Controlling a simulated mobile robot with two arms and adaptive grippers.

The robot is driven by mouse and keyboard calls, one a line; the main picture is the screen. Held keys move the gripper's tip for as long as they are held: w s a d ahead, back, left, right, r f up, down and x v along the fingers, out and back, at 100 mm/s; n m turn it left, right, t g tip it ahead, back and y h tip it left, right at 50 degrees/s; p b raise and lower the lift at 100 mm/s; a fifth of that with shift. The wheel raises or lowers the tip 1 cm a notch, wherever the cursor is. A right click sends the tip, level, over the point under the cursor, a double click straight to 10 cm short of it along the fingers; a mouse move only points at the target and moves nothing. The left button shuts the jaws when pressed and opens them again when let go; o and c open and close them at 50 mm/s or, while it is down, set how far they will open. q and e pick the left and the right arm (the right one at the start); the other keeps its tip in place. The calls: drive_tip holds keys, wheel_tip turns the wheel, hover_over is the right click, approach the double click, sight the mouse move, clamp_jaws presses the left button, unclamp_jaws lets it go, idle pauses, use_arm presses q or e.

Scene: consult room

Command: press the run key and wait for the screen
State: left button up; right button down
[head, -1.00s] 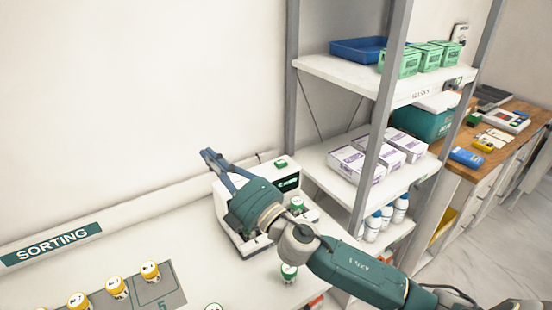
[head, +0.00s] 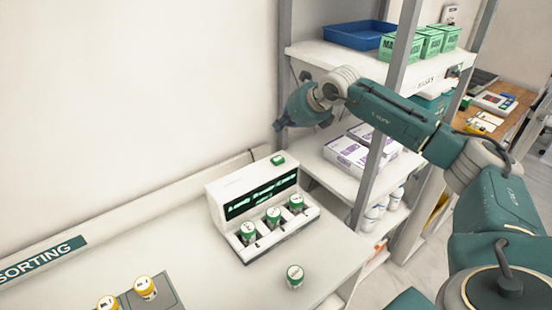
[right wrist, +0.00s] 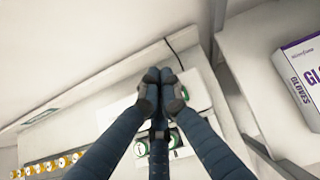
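A white machine (head: 229,206) stands on the counter against the wall. Its dark screen (head: 262,195) shows lines of green text, too small to read with certainty. A green key (head: 278,160) sits on the top at its right end. Three green-capped vials (head: 273,215) stand upright in its front slots. My right gripper (head: 279,126) is above the key, well clear of the machine and touching nothing. In the right wrist view its fingers (right wrist: 160,75) are together and empty, hiding part of the machine below. My left gripper is not in view.
Another green-capped vial (head: 295,276) stands on the counter in front of the machine. Yellow-capped vials (head: 145,287) stand on a grey sorting mat at lower left. A shelf rack (head: 330,55) with a blue tray (head: 357,36) and boxes stands close to my right arm.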

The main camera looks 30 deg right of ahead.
sight(280, 160)
wheel_tip(280, 160, down, 8)
drive_tip(key=b, duration=0.5)
drive_tip(key=shift+s+f, duration=0.1)
drive_tip(key=shift+s, duration=0.05)
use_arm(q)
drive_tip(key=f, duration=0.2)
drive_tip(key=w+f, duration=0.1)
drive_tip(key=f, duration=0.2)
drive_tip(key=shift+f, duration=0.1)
use_arm(e)
drive_tip(key=shift+f, duration=0.25)
idle(0.7)
use_arm(q)
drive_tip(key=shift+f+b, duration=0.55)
drive_tip(key=shift+b, duration=0.2)
use_arm(e)
drive_tip(key=shift+f, duration=0.4)
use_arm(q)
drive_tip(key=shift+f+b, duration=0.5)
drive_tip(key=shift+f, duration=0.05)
use_arm(e)
drive_tip(key=shift+f, duration=0.55)
drive_tip(key=shift+a, duration=0.1)
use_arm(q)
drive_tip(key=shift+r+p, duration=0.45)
use_arm(e)
drive_tip(key=shift+r, duration=0.95)
